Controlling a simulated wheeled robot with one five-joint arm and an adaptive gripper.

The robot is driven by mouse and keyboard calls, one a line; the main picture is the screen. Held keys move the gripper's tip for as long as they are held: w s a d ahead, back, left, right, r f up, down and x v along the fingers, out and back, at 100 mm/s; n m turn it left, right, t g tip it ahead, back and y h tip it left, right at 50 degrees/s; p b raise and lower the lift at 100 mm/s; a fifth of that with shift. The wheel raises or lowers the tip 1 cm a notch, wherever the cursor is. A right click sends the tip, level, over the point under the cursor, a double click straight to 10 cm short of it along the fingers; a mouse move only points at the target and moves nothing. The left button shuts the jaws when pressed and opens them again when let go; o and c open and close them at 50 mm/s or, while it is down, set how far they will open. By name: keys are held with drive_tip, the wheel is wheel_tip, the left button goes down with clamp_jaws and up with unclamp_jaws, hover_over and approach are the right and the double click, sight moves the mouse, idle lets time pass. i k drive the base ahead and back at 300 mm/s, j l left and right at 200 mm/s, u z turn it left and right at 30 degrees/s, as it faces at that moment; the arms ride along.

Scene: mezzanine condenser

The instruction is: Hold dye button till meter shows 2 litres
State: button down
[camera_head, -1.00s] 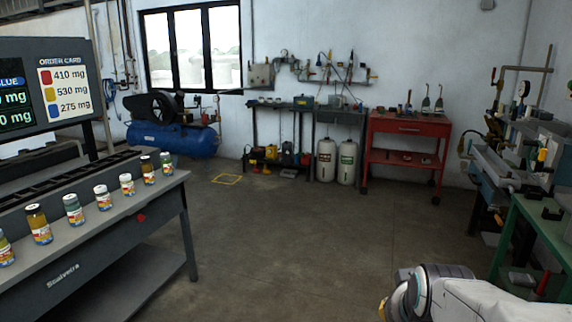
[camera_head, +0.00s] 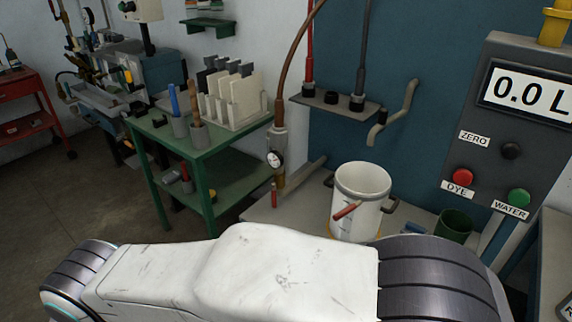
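The red dye button (camera_head: 463,177) sits on the grey panel (camera_head: 486,130) at the right, above a DYE label (camera_head: 457,190). The meter (camera_head: 528,92) on that panel reads 0.0 L. A green button (camera_head: 519,197) with a WATER label and a dark button (camera_head: 511,150) beside a ZERO label are on the same panel. A white bucket (camera_head: 359,203) stands on the bench below the pipes. My white arm crosses the bottom of the view, below the panel. My gripper does not show.
A green table (camera_head: 190,135) with brushes in cups and a rack of boards stands left of the bucket. A dark green cup (camera_head: 453,226) is right of the bucket. A red cart (camera_head: 30,110) is at far left, with open floor in front.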

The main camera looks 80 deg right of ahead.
sight(462, 177)
drive_tip(key=z, duration=3.2)
